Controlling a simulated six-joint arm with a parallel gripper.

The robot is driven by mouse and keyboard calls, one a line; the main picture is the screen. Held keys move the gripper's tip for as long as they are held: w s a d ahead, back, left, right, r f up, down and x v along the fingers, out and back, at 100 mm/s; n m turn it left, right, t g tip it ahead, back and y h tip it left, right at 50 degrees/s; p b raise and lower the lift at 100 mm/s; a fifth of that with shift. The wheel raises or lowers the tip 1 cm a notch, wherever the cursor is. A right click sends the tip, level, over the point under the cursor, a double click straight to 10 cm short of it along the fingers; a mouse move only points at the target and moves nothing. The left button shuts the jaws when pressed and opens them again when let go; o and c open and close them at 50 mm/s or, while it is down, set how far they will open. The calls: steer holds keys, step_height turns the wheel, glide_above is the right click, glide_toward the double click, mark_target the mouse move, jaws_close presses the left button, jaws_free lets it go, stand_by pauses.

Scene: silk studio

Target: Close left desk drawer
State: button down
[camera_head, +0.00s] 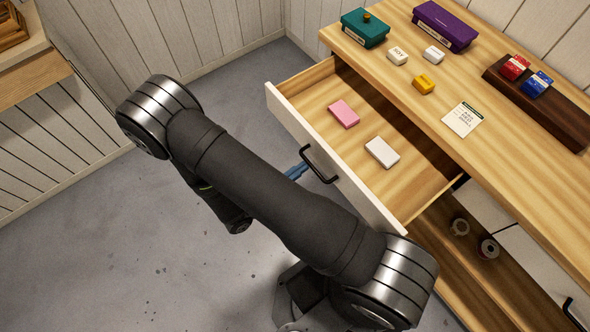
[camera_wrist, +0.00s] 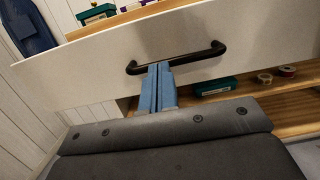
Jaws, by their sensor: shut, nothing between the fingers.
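The left desk drawer (camera_head: 284,112) is pulled out from the desk (camera_head: 460,80), with a white front and a black bar handle (camera_head: 318,165). Its wooden floor holds a pink block and a white block. In the wrist view the drawer front (camera_wrist: 90,66) spans the picture, with the handle (camera_wrist: 178,58) near its middle. My gripper (camera_wrist: 160,68) is shut and empty, its blue fingertips at or just below the handle; whether they touch it I cannot tell. In the head view my arm mostly hides the gripper, and only a bit of blue finger (camera_head: 297,171) shows beside the drawer front.
On the desk top stand a green box (camera_head: 365,28), a purple box (camera_head: 445,25), small blocks, a paper card (camera_head: 463,119) and a dark wooden tray (camera_head: 555,115). Below the drawer an open shelf (camera_head: 480,275) holds small rolls. The grey floor (camera_head: 110,250) at left is clear.

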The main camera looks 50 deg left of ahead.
mark_target(364, 131)
steer(key=w, duration=2.5)
steer(key=shift+w, duration=0.35)
steer(key=shift+w+r, duration=0.1)
steer(key=shift+r, duration=0.05)
steer(key=shift+a, duration=0.1)
steer(key=s+f, duration=0.1)
steer(key=s, duration=0.3)
steer(key=s+f, duration=0.1)
steer(key=s, duration=0.4)
steer(key=s+f, duration=0.1)
steer(key=s, duration=0.4)
steer(key=shift+s, duration=0.2)
steer(key=shift+r, duration=0.1)
steer(key=w, duration=0.4)
steer(key=w+r, duration=0.1)
steer(key=w, duration=0.4)
steer(key=w+r, duration=0.1)
steer(key=w, duration=0.3)
steer(key=shift+w+r, duration=0.2)
steer(key=shift+w, duration=0.2)
